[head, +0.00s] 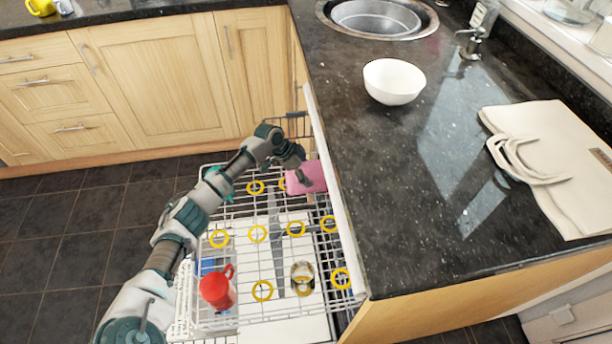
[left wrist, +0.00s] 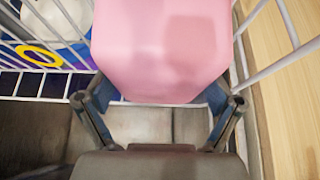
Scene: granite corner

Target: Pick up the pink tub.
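The pink tub (head: 308,177) is at the back right of the pulled-out dishwasher rack, close to the counter's side. My left gripper (head: 301,178) is at the tub and hides part of it. In the left wrist view the pink tub (left wrist: 160,50) fills the upper middle. The fingers of my left gripper (left wrist: 160,98) stand on either side of its near end, right up against it. I cannot tell whether they press on it or whether the tub is clear of the rack. My right gripper is not in view.
The white wire rack (head: 243,300) holds a red cup (head: 217,289), a metal-looking cup (head: 302,278) and several yellow rings. The dark counter (head: 400,200) rises close on the right, with a white bowl (head: 394,82) and a cream bag (head: 560,165). Floor is free at left.

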